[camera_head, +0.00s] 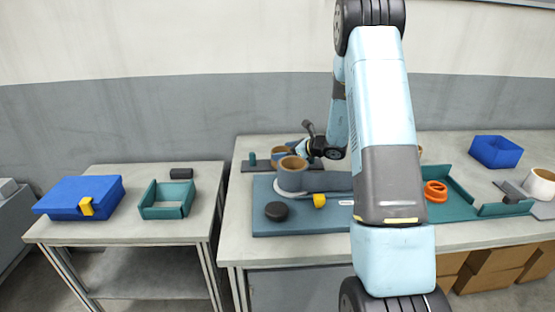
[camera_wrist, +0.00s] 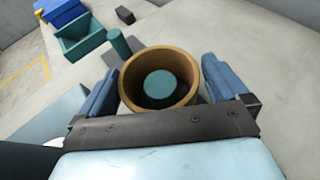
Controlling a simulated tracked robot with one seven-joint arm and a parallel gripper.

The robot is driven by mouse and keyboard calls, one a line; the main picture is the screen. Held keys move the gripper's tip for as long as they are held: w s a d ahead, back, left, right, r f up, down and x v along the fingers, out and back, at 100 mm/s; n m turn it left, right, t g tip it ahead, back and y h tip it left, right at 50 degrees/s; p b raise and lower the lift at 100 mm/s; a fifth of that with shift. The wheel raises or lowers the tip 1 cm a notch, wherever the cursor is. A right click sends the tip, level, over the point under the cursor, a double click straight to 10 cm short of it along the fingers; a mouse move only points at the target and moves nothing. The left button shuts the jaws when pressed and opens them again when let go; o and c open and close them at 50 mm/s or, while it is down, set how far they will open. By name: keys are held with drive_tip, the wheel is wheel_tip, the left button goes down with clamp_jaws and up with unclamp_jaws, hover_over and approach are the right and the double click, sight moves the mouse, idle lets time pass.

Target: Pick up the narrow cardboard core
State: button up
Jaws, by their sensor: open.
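A brown cardboard core (camera_wrist: 128,85) stands upright in the wrist view, around a teal post (camera_wrist: 160,85) whose top shows inside it. My gripper (camera_wrist: 160,66) is open, with one blue finger on each side of this core. I cannot tell whether the fingers touch it. In the head view a brown core (camera_head: 278,157) stands beside my gripper (camera_head: 301,148), on a dark strip (camera_head: 258,169) at the back of the table.
A second teal post (camera_head: 252,159) stands on the strip. A black puck (camera_head: 276,211) and yellow piece (camera_head: 319,201) lie on the blue-grey board (camera_head: 300,222). My arm hides the table's middle. An orange ring (camera_head: 436,191) lies in a teal tray (camera_head: 462,205) at right.

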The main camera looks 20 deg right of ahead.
drive_tip(key=shift+x, duration=0.9)
drive_tip(key=shift+c, duration=0.5)
drive_tip(key=c, duration=0.5)
drive_tip(key=shift+c, duration=0.2)
drive_tip(key=shift+r, duration=0.1)
